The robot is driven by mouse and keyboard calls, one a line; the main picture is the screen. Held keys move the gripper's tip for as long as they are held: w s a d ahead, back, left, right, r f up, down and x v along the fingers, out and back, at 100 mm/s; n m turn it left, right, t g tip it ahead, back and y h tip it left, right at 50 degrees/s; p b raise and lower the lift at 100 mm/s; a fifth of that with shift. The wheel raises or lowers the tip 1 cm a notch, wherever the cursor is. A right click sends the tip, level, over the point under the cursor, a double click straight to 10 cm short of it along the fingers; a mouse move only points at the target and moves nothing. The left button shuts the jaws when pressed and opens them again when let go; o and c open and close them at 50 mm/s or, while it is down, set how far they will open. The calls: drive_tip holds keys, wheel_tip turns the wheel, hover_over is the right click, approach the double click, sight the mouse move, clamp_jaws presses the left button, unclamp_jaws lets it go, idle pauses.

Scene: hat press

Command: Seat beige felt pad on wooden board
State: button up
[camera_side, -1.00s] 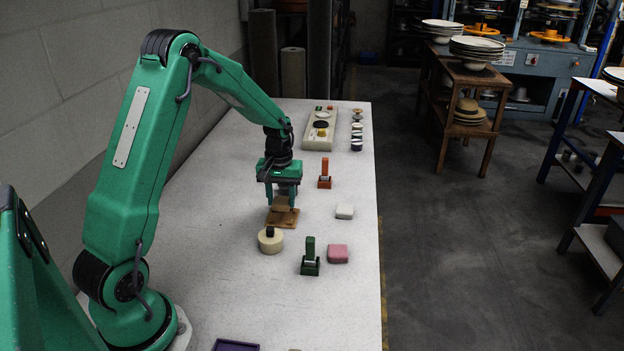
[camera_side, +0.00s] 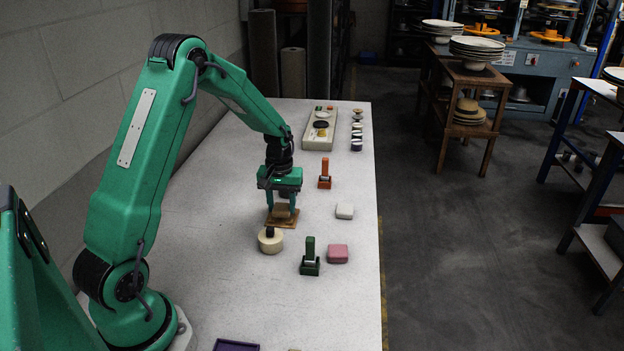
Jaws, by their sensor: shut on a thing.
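The wooden board (camera_side: 290,222) is a small brown plate lying flat on the white table. My gripper (camera_side: 283,211) points straight down over it. I cannot tell whether the pad's underside touches the board. The fingers partly hide the pad and the back of the board.
A cream round pot (camera_side: 270,243) with a black knob stands just in front of the board. A green stand (camera_side: 310,262), pink block (camera_side: 337,253), white block (camera_side: 344,211) and orange stand (camera_side: 324,177) are to the right. A purple tray (camera_side: 236,346) lies at the front.

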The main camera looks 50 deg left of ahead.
drive_tip(key=shift+f, duration=0.55)
idle(1.0)
drive_tip(key=o, duration=1)
drive_tip(key=shift+o, duration=0.2)
drive_tip(key=shift+r, duration=0.15)
wheel_tip(320, 180, up, 7)
drive_tip(key=shift+r, duration=0.25)
drive_tip(key=shift+r, duration=0.1)
